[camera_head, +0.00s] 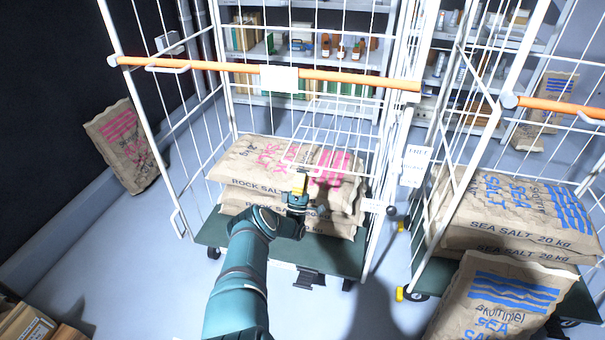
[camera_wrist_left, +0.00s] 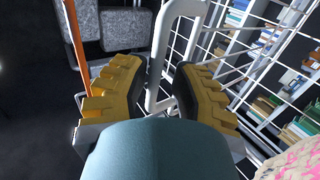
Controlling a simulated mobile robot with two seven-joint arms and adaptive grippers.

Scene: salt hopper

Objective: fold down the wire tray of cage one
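Cage one (camera_head: 115,62) is the white wire roll cage at left centre in the head view, with an orange bar (camera_head: 345,77) across its front. A white wire grid (camera_head: 340,118) inside it, above the sacks, looks like the wire tray; its exact angle is hard to tell. My left gripper (camera_head: 299,183) is in front of the sacks, at the cage's front opening. In the left wrist view its yellow fingers (camera_wrist_left: 158,85) are apart, with a white bent tube (camera_wrist_left: 187,8) between them. I cannot tell whether they touch it. My right gripper is not in view.
Rock salt sacks (camera_head: 240,183) lie stacked on the cage's green base (camera_head: 215,230). A second cage (camera_head: 455,130) with sea salt sacks (camera_head: 480,237) stands at right, another sack (camera_head: 500,295) before it. A sack (camera_head: 125,145) leans at the left wall. Shelves (camera_head: 305,55) stand behind.

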